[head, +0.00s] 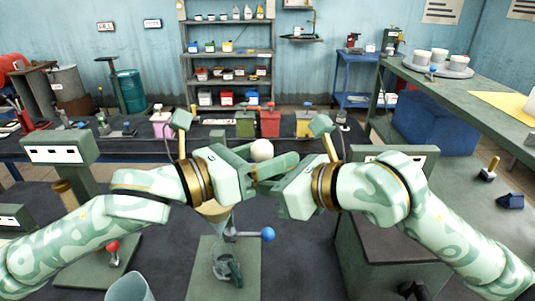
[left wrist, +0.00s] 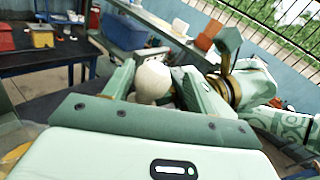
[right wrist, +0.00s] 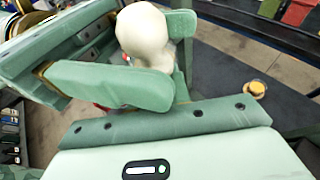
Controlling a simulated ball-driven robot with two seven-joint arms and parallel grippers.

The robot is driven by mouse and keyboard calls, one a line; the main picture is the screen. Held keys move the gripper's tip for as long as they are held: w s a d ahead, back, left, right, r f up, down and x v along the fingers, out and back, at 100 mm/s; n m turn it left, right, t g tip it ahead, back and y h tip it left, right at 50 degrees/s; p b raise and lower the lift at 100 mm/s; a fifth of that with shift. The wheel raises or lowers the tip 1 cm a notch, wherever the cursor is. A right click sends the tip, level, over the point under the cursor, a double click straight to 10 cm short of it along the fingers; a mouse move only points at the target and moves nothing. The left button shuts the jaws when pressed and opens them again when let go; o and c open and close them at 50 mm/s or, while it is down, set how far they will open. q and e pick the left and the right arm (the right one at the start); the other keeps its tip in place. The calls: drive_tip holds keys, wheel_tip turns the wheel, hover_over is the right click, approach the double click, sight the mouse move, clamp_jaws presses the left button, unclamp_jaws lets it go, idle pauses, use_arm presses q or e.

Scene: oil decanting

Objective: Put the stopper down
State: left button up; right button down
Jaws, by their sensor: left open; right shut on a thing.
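The stopper (head: 262,150) is a pale cream, rounded knob, held up in the air between my two grippers in the middle of the head view. My right gripper (right wrist: 152,62) is shut on the stopper (right wrist: 145,30), whose round top stands clear of the fingers. My left gripper (left wrist: 160,88) is open, with a finger on each side of the stopper (left wrist: 153,78) in the left wrist view. I cannot tell whether the left fingers touch it. The stopper's lower part is hidden by fingers in the head view.
Below the grippers stand a funnel (head: 215,211), a valve with a blue ball handle (head: 267,234) and a glass vessel (head: 226,262) on a green base. A glass beaker (head: 130,287) is at the front left. A dark bench (head: 130,147) with coloured cans lies behind.

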use_arm(q)
drive_tip(key=shift+s, duration=0.1)
drive_tip(key=c, duration=1.1)
drive_tip(key=shift+c, duration=0.5)
use_arm(e)
drive_tip(key=c, duration=1.3)
unclamp_jaws()
drive_tip(key=shift+c, duration=0.2)
drive_tip(key=shift+o, duration=0.7)
drive_tip(key=shift+d, duration=0.1)
